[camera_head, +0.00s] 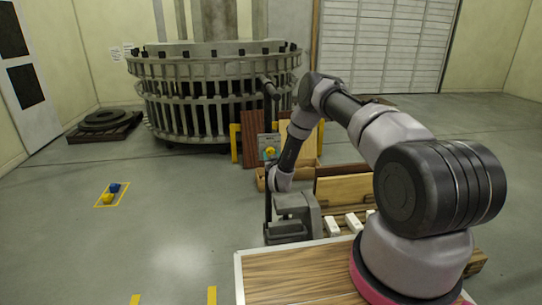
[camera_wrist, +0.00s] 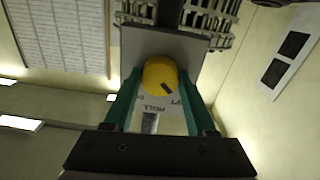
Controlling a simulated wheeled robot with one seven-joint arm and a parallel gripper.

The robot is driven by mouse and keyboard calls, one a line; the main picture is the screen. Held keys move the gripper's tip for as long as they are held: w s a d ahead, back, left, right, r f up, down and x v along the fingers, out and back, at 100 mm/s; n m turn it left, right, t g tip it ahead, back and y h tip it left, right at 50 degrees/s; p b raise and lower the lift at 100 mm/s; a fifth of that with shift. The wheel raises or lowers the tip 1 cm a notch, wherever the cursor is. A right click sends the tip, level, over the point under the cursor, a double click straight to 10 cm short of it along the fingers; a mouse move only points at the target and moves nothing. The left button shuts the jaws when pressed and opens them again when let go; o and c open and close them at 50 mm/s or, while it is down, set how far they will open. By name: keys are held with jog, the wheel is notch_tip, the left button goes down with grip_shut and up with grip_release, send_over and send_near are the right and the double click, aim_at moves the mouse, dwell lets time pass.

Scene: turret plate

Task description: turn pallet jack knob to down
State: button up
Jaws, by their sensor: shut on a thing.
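A round yellow knob (camera_wrist: 158,74) with a dark mark sits on a grey plate (camera_wrist: 190,45) in the wrist view. The dark mark is at the knob's lower right in that picture. My gripper (camera_wrist: 160,88) has its two green fingers on either side of the knob, shut on it. In the head view the knob (camera_head: 270,152) is small, on the panel of the pallet jack (camera_head: 292,212), left of my arm. My forearm hides part of the jack there, and the fingers are hard to make out.
A large round turret frame (camera_head: 215,95) stands behind the jack. Wooden boards and crates (camera_head: 343,190) lie close to the right. A yellow-outlined floor patch with a blue and a yellow item (camera_head: 110,195) is at left. The floor at left is mostly clear.

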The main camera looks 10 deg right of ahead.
jog(key=m, duration=0.4)
jog(key=shift+d+m, duration=0.1)
jog(key=shift+m, duration=0.3)
jog(key=shift+f+m, duration=0.1)
jog(key=shift+m, duration=7.2)
jog(key=o, duration=1.4)
